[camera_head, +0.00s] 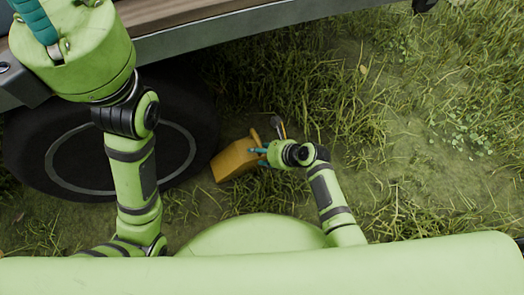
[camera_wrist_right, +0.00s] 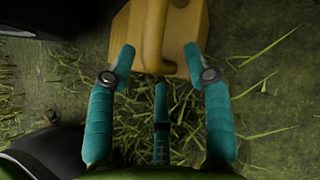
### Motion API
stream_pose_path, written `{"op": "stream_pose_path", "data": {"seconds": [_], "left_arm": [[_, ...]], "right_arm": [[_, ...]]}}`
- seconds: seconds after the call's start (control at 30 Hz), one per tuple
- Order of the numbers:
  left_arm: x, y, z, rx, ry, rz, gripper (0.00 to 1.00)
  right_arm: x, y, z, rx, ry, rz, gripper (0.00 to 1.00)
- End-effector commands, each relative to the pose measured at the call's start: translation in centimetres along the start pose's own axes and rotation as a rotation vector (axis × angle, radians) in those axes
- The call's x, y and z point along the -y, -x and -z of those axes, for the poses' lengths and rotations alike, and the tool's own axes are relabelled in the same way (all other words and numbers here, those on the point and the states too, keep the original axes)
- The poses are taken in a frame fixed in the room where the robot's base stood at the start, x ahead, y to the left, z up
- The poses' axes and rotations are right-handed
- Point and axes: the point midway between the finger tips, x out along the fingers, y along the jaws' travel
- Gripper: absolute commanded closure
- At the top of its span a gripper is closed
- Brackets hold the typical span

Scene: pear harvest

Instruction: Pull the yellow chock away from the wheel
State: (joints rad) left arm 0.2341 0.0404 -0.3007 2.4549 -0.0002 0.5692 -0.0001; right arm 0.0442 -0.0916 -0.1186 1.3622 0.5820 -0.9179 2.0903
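The yellow chock (camera_head: 235,160) lies on the ground at the right side of the dark wheel (camera_head: 190,115). It is close to the tyre, and I cannot tell whether they touch. In the right wrist view the chock (camera_wrist_right: 184,28) shows a raised yellow handle (camera_wrist_right: 154,38). My right gripper (camera_head: 262,152) is at the chock's right side. Its teal fingers (camera_wrist_right: 159,66) are spread apart, with the handle ahead between the two side fingertips; no firm hold shows. My left gripper (camera_head: 36,20) is partly cut off at the top left, above the wheel, with a teal finger showing.
A vehicle or trailer bed with a metal edge (camera_head: 250,27) hangs over the wheel. Grass (camera_head: 340,90) and bare soil lie to the right of the chock, with open ground there. My own green body fills the bottom of the head view.

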Motion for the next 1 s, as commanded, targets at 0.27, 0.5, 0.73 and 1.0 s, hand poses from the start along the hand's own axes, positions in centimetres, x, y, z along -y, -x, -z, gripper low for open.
{"op": "stream_pose_path", "data": {"seconds": [0.27, 0.5, 0.73, 1.0], "left_arm": [[0.0, 0.0, 0.1, -0.002, -0.001, 0.000, 1.00], [0.0, -0.1, 0.1, -0.001, -0.001, 0.000, 1.00], [0.0, 0.0, 0.0, -0.001, -0.001, 0.000, 1.00], [0.0, 0.0, 0.0, -0.001, 0.000, 0.000, 1.00]], "right_arm": [[0.0, 0.4, -0.1, 0.003, 0.001, 0.001, 0.49], [0.0, 3.6, 0.0, 0.002, 0.001, 0.003, 0.49], [0.0, 8.2, 0.0, 0.001, 0.000, 0.002, 0.49], [0.0, 11.6, 0.0, 0.001, -0.001, 0.001, 0.49]]}}
